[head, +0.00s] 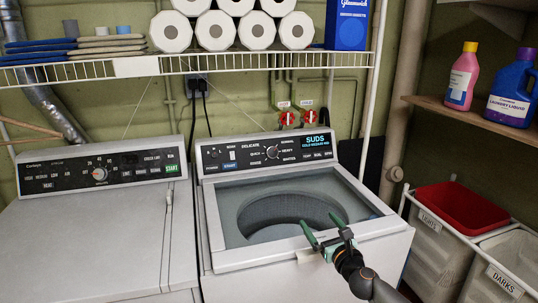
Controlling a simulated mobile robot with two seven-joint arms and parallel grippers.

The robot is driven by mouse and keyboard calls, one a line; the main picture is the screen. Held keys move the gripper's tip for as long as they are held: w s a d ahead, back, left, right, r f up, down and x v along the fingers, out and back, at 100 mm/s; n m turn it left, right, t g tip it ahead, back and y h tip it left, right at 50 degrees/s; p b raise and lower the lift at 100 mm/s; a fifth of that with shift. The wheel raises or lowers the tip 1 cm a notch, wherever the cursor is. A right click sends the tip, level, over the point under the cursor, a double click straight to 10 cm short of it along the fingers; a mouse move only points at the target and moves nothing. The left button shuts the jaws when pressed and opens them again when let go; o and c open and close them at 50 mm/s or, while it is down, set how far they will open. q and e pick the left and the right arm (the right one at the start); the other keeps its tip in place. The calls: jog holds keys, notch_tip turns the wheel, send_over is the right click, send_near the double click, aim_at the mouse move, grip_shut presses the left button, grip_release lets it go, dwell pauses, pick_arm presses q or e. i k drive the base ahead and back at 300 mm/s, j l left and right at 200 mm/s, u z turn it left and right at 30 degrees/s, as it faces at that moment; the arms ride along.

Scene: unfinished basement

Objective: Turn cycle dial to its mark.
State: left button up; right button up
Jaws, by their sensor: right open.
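The cycle dial (272,152) is a small round knob on the black control panel of the right-hand machine, a top-loading washer (376,232). Printed words such as delicate, quick, normal and heavy ring the dial. Its pointer is too small to read for certain. My right gripper (322,223) has green fingers spread apart and empty. It is over the washer's front right part, in front of and below the dial, and apart from it. My left gripper is not in view.
A dryer (98,240) with its own numbered dial (99,173) stands at the left. A wire shelf (230,62) with paper rolls hangs above the washer. Detergent bottles stand on a wooden shelf (470,118) at right, above laundry bins (436,240). The space before the washer panel is clear.

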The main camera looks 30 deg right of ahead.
aim_at(271, 152)
jog(key=i+l, duration=0.15)
jog(key=i, duration=0.2)
jog(key=i+l, duration=0.2)
jog(key=i, duration=0.15)
jog(key=i+l, duration=0.15)
jog(key=i, duration=0.2)
